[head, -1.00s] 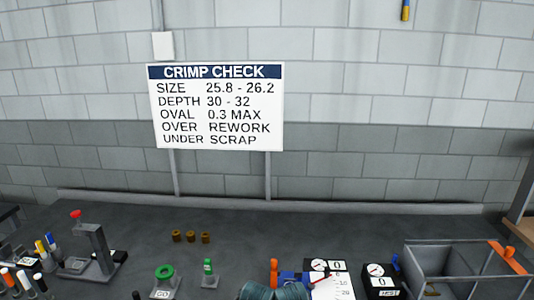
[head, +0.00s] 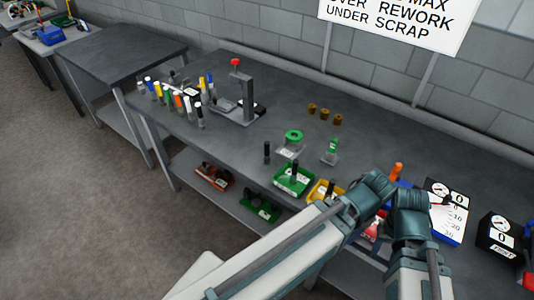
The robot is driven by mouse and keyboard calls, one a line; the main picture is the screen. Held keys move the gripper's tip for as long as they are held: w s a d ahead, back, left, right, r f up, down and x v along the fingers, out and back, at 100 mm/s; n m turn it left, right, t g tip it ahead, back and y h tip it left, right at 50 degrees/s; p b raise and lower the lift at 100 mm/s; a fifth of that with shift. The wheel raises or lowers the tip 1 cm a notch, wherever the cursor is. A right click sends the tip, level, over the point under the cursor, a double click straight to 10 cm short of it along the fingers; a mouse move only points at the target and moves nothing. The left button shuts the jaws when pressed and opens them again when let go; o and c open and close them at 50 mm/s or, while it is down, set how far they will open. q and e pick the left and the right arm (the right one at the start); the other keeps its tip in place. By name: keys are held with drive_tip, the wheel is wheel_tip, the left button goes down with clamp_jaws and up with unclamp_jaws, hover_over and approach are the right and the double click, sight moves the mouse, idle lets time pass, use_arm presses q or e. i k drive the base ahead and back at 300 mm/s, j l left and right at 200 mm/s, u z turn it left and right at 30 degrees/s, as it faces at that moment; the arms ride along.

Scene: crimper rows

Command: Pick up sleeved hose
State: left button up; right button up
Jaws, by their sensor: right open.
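Several short upright pieces with coloured or white upper ends (head: 186,103) stand in a group at the table's left end; I cannot tell which is the sleeved hose. A plain black upright piece (head: 267,152) stands alone near the front edge. My folded arm (head: 372,188) crosses the lower right of the head view, over the front of the table. My right gripper is open and low in the view, with its fingers hard to make out and apart from the upright pieces. My left gripper is not in view.
A press stand with a red knob (head: 235,63), a green ring fixture (head: 293,135) and brass rings (head: 324,113) are on the table (head: 215,140). A green bin (head: 292,181) and a yellow bin (head: 319,193) sit at its front. Gauges (head: 495,236) stand at the right.

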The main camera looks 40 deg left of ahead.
sight(267, 155)
drive_tip(key=j, duration=0.7)
drive_tip(key=i+j, duration=0.1)
drive_tip(key=j, duration=0.6)
